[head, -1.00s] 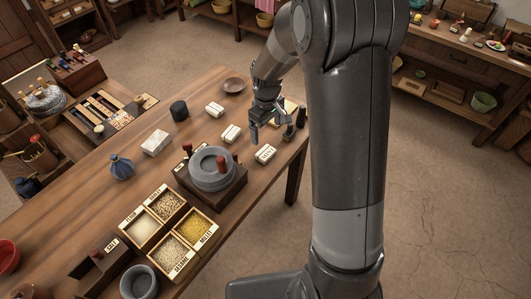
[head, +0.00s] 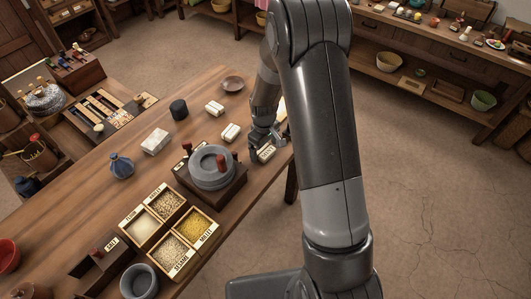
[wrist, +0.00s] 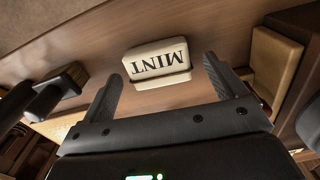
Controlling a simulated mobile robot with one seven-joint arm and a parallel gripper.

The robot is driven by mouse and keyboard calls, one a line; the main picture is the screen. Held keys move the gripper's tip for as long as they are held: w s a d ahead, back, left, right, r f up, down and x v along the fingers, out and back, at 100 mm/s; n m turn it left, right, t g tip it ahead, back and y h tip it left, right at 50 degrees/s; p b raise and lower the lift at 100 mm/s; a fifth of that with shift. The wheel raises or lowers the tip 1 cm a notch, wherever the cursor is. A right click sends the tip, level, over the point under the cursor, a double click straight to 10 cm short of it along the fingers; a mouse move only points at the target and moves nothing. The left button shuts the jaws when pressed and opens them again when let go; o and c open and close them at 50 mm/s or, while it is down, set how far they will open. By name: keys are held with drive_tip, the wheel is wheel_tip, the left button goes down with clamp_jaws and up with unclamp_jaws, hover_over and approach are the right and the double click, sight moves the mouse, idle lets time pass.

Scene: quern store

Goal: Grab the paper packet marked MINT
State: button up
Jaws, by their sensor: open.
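The paper packet marked MINT (wrist: 158,62) is a small cream block with black lettering, upside down in the wrist view. It lies on the wooden table, ahead of and between my open fingers, and looks clear of both. In the head view the packet (head: 266,154) sits near the table's right edge, partly covered by my gripper (head: 268,146), which is right above it. My gripper (wrist: 163,68) is open and empty in the wrist view.
A grey stone quern (head: 212,170) on a dark base stands close left of the packet. Two similar pale packets (head: 230,132) (head: 214,109) lie farther back. Grain boxes (head: 168,230) stand at the front. A tan block (wrist: 276,62) is right of my fingers in the wrist view.

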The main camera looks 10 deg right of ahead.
drive_tip(key=shift+f, duration=0.1)
drive_tip(key=shift+c, duration=0.2)
drive_tip(key=c, duration=1)
